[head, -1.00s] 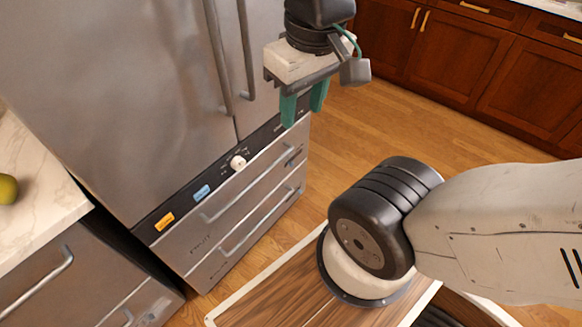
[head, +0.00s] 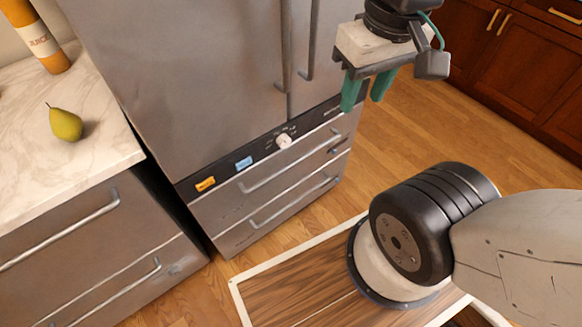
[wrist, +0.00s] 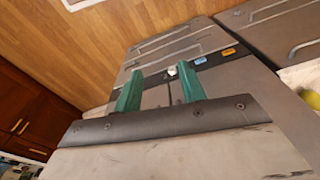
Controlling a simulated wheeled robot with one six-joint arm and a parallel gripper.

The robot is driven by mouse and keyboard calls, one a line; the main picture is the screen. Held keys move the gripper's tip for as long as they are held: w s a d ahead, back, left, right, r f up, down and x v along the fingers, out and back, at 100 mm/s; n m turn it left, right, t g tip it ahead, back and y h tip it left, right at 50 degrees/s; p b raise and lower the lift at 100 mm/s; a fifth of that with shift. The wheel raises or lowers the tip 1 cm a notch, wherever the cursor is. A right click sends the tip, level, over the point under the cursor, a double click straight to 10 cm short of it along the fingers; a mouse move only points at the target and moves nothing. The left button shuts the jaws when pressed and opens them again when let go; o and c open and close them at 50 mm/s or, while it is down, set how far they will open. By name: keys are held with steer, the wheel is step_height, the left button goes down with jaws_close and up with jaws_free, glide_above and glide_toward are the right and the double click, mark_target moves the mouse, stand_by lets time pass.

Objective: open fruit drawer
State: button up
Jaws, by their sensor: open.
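The steel fridge has two stacked drawers below its doors, and both look shut. The upper drawer (head: 228,207), which seems to carry the faint fruit lettering, has a long horizontal bar handle (head: 290,162). The lower drawer (head: 240,240) has a similar bar handle (head: 290,204). My gripper (head: 364,103) is open and empty, with green fingers pointing down, at the right of the fridge front and above the drawer handles in the picture. The wrist view shows the gripper (wrist: 162,82) with the fridge and drawer fronts beyond its fingers, apart from them.
A dark strip with an orange label (head: 205,184), a blue label (head: 244,163) and a white knob (head: 284,141) runs above the drawers. A marble counter (head: 100,165) with a pear (head: 66,125) and juice bottle (head: 38,40) stands left. Wooden floor (head: 400,135) is clear to the right.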

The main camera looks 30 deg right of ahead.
steer(key=shift+d, duration=0.1)
steer(key=n+t+y, duration=0.5)
steer(key=n+y, duration=1)
steer(key=n, duration=2)
glide_toward(298, 163)
steer(key=s+a+r, duration=0.1)
steer(key=s+a, duration=0.3)
steer(key=a, duration=0.2)
steer(key=w+a+f+m+t, duration=0.1)
steer(key=w+m, duration=0.1)
steer(key=w+a+f+m+t+h, duration=0.1)
steer(key=w+m, duration=0.2)
steer(key=w+a+f+m, duration=0.1)
steer(key=w+a+m, duration=0.1)
steer(key=w, duration=0.1)
steer(key=shift+w+t, duration=0.25)
steer(key=shift+t, duration=0.15)
jaws_close()
